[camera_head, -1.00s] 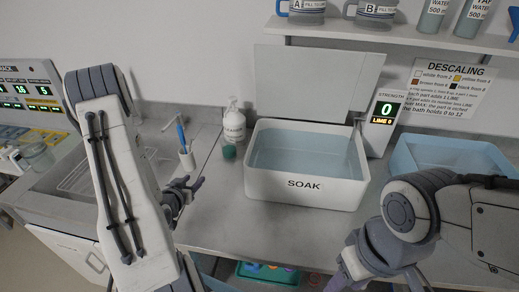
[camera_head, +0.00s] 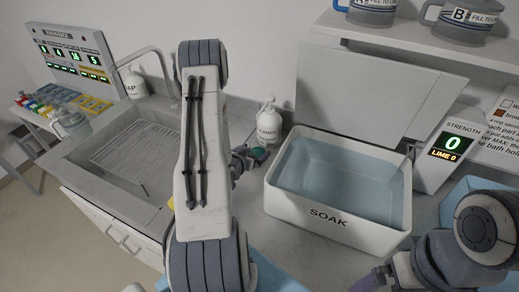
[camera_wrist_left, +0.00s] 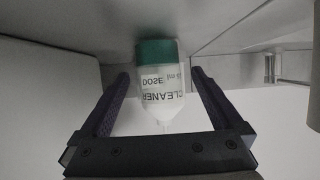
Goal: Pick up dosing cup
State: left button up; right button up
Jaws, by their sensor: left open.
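The dosing cup appears to be the small green cup (camera_head: 259,154) on the counter in front of the white cleaner bottle (camera_head: 268,126). My left gripper (camera_head: 247,158) is beside the cup, partly covering it in the head view. In the left wrist view, which is upside down, the green cup (camera_wrist_left: 157,52) lies ahead between the open fingers (camera_wrist_left: 160,76), with the labelled bottle (camera_wrist_left: 162,100) behind it. The fingers show no contact with the cup. My right gripper (camera_head: 374,280) is at the bottom edge, partly cut off; its jaws are unclear.
The white SOAK bath (camera_head: 340,217) of liquid stands right of the cup, with a strength display (camera_head: 452,143) beside it. A sink (camera_head: 120,160) with a rack is on the left. A shelf (camera_head: 410,38) with jugs is above. My left arm hides part of the counter.

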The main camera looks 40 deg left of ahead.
aim_at(260, 147)
pick_arm(q)
jog(key=shift+w+a+f, duration=0.15)
jog(key=shift+w, duration=0.1)
jog(key=shift+w+p, duration=0.3)
jog(key=p+x, duration=0.1)
jog(key=x, duration=0.2)
jog(key=shift+w+f+p, duration=0.1)
jog(key=shift+w+p, duration=0.15)
jog(key=shift+p, duration=0.05)
jog(key=shift+w+a+f, duration=0.1)
jog(key=shift+w+f, duration=0.15)
jog(key=shift+w, duration=0.15)
jog(key=c, duration=1.4)
